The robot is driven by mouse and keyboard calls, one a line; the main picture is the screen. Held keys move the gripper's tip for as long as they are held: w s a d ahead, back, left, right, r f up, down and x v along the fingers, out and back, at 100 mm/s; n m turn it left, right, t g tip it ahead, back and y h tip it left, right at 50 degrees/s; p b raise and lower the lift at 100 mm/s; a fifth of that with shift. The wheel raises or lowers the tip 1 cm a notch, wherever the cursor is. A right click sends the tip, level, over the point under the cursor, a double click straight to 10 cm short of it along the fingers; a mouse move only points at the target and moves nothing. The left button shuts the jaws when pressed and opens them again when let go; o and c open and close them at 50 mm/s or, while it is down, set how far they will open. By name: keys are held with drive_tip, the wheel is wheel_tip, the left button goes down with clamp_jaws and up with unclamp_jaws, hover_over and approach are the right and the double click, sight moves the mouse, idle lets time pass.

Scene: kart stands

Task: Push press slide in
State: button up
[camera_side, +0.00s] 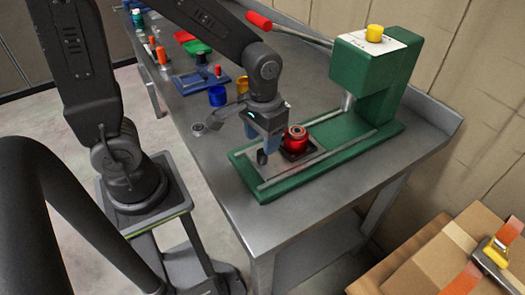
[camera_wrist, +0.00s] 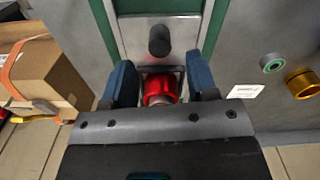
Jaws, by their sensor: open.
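The green press (camera_side: 375,75) stands on the grey workbench, with a red-tipped lever (camera_side: 260,21) and a yellow knob (camera_side: 374,33) on top. Its low green base runs toward the front left, with rails along it. The slide (camera_side: 290,157) is out at the front part of the base, away from the press head. A red round part (camera_side: 295,138) sits on it and also shows in the wrist view (camera_wrist: 160,88). A dark upright knob (camera_wrist: 159,41) stands on the slide. My gripper (camera_side: 258,150) is open above the slide, its blue fingers either side in the wrist view.
A blue cup (camera_side: 217,96) and a yellow ring (camera_side: 242,84) stand behind my gripper. A blue tray (camera_side: 200,80), a green bin (camera_side: 197,48) and small parts lie farther left. A cardboard box (camera_side: 430,262) is on the right, below the bench.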

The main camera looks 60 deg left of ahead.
wheel_tip(320, 180, down, 5)
drive_tip(key=shift+r, duration=0.1)
idle(0.3)
clamp_jaws()
idle(0.4)
